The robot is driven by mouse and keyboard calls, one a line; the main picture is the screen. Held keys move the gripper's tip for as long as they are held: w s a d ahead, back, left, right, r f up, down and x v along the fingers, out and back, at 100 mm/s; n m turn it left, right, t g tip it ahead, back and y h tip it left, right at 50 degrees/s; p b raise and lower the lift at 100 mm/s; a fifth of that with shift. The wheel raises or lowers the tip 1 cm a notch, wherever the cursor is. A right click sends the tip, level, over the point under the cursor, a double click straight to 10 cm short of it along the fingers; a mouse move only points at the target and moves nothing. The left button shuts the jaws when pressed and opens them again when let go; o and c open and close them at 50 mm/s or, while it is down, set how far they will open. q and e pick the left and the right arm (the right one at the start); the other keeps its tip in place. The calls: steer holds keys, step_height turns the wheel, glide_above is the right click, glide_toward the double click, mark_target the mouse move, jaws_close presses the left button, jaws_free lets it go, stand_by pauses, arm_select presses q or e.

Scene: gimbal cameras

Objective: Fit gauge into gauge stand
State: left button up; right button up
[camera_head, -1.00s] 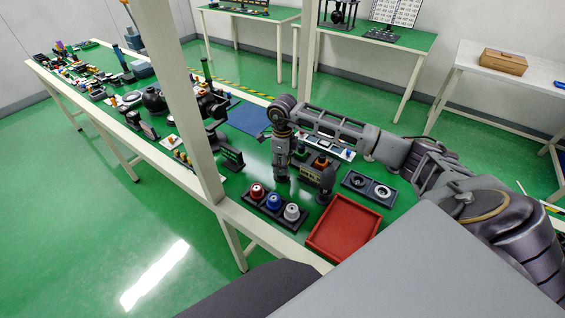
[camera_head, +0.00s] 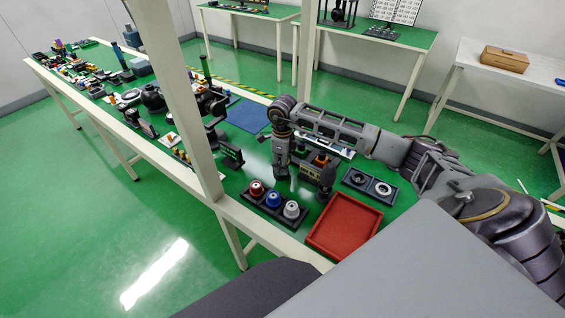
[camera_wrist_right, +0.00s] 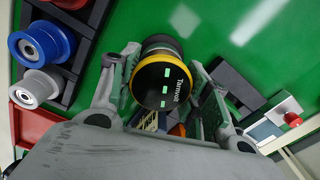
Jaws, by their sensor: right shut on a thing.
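My right gripper (camera_wrist_right: 165,88) is shut on a round black gauge (camera_wrist_right: 160,82) with a yellow ring and green marks on its dark face. The gauge sits between the two fingers, its face toward the wrist camera. In the head view the right gripper (camera_head: 290,172) points down over the green bench, and I cannot make out the gauge there. A dark angular block (camera_wrist_right: 238,85) lies beyond the right finger in the wrist view; I cannot tell whether it is the gauge stand. My left gripper is not in view.
A dark rack with red, blue (camera_head: 272,198) and white rollers stands left of a red tray (camera_head: 343,226). A dark holder with two rings (camera_head: 369,184) is behind the tray. A dark unit with an orange top (camera_head: 321,160) stands close beside the gripper. A white post rises at the left.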

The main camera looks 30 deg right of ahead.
steer(key=shift+f, duration=0.15)
steer(key=o, duration=1.2)
steer(key=shift+o, duration=0.2)
steer(key=shift+r, duration=4)
steer(key=shift+r, duration=0.15)
